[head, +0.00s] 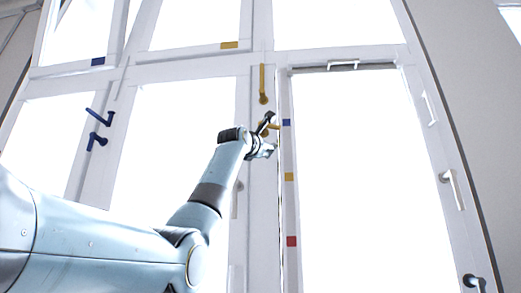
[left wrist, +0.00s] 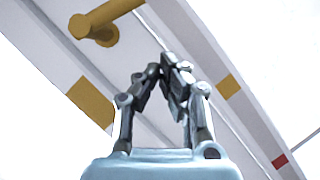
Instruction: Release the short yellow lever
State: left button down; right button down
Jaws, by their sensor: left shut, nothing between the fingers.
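The short yellow lever (head: 273,127) is on the white window post, partly hidden behind my left gripper (head: 269,133) in the head view. It points roughly to the right there. In the left wrist view a yellow lever (left wrist: 105,20), apparently the short one, shows at the top left, its handle running to the upper right and out of frame. My left gripper (left wrist: 168,72) is shut and empty, below and right of that lever, with a visible gap in this view. A long yellow lever (head: 262,83) hangs above on the same post. My right gripper is not in view.
Blue levers (head: 97,128) sit on the post to the left. A yellow patch (left wrist: 92,103) lies left of my fingers. Window frames rise close around the gripper.

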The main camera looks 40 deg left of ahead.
pick_arm(q)
jog(key=d+f+b+v, duration=0.1)
jog(key=b+v, duration=0.1)
jog(key=v, duration=0.6)
jog(key=shift+w+d+b, duration=0.2)
jog(key=shift+d+b, duration=0.1)
